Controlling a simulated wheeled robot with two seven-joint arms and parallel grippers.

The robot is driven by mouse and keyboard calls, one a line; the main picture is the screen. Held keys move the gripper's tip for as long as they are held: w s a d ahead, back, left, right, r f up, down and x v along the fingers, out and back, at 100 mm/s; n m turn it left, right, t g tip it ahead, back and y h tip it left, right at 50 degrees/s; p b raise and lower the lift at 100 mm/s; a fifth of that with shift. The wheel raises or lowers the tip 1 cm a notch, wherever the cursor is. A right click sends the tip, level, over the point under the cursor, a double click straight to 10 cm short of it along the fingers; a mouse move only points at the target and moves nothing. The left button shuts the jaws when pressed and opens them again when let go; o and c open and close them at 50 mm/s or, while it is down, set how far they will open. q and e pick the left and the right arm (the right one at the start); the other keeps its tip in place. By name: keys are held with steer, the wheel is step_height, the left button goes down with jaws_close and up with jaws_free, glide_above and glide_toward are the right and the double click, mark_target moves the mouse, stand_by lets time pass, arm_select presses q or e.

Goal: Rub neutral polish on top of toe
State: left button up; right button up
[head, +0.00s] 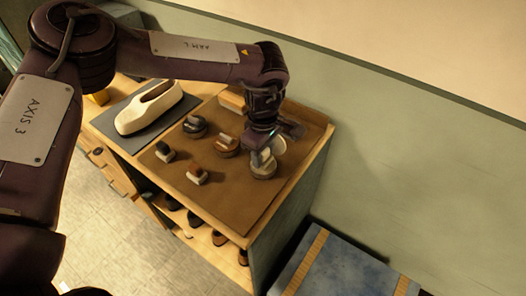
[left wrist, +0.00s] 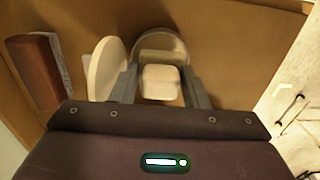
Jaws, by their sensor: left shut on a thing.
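A cream shoe (head: 148,108) lies on a dark grey mat (head: 112,118) at the left of the bench top. My left gripper (head: 264,148) is at the right of the brown mat, over a tin of pale polish (head: 263,173). In the left wrist view, my left gripper (left wrist: 160,88) is shut on a small cream applicator block (left wrist: 160,82). The block is over or in the round pale tin (left wrist: 175,42); I cannot tell whether it touches the polish. A pale round lid (left wrist: 107,68) stands beside the left finger. My right gripper is not in view.
Dark (head: 195,124) and brown (head: 226,146) polish tins stand on the brown mat (head: 225,195), with a dark applicator (head: 165,153) and a brown one (head: 197,176). A wooden-backed brush (left wrist: 35,72) lies left of the lid. The wall (head: 400,150) is close behind the bench.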

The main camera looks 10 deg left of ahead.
arm_select(q)
steer(key=shift+f, duration=0.45)
stand_by(1.1)
steer(key=shift+r+p, duration=2.6)
steer(key=shift+r, duration=0.95)
steer(key=shift+a, duration=0.1)
